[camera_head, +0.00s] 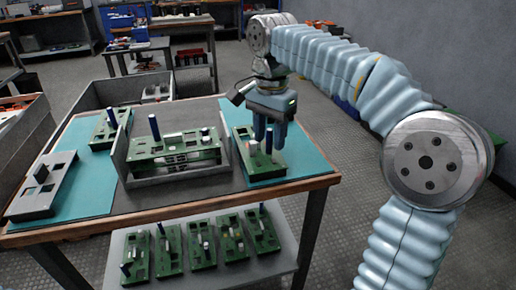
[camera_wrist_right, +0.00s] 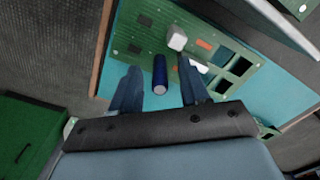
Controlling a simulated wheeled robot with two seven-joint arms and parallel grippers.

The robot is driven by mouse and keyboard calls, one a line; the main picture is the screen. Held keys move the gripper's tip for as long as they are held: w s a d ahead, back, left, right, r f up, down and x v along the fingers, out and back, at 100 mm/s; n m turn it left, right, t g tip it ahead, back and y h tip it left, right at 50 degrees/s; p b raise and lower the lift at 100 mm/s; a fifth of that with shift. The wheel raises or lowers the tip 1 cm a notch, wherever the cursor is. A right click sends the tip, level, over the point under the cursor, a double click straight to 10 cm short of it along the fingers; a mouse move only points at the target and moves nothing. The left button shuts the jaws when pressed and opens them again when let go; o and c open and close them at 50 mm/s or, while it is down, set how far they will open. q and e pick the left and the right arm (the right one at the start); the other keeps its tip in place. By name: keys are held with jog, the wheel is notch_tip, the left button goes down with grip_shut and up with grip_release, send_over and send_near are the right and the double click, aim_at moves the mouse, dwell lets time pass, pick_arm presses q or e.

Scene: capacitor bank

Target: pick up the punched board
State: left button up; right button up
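A green board with rectangular cut-outs (camera_head: 262,171) lies at the right end of the table, on the teal mat. It carries a blue post and a white block, and it also shows in the right wrist view (camera_wrist_right: 140,42). My right gripper (camera_head: 266,143) points down over this board. In the right wrist view its two fingers (camera_wrist_right: 158,88) are apart, one on each side of the blue post (camera_wrist_right: 160,72). I cannot tell whether they touch it. My left gripper is not in view.
A grey holder (camera_head: 185,178) with green boards stands mid-table. Another green board (camera_head: 103,135) and a grey board with openings (camera_head: 42,190) lie at the left. Several green boards lie on the lower shelf (camera_head: 215,272). Bins stand behind and left.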

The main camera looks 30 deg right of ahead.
grip_shut()
dwell(0.3)
jog(key=shift+r, duration=0.55)
jog(key=r, duration=0.1)
jog(key=r+p, duration=0.1)
jog(key=r, duration=0.1)
jog(key=shift+s+a, duration=0.1)
jog(key=shift+s, duration=0.1)
jog(key=s+a+r+p, duration=0.1)
jog(key=s+a+r, duration=0.4)
jog(key=s+r, duration=0.4)
jog(key=s, duration=0.3)
jog(key=shift+s+a, duration=0.15)
jog(key=shift+s, duration=0.1)
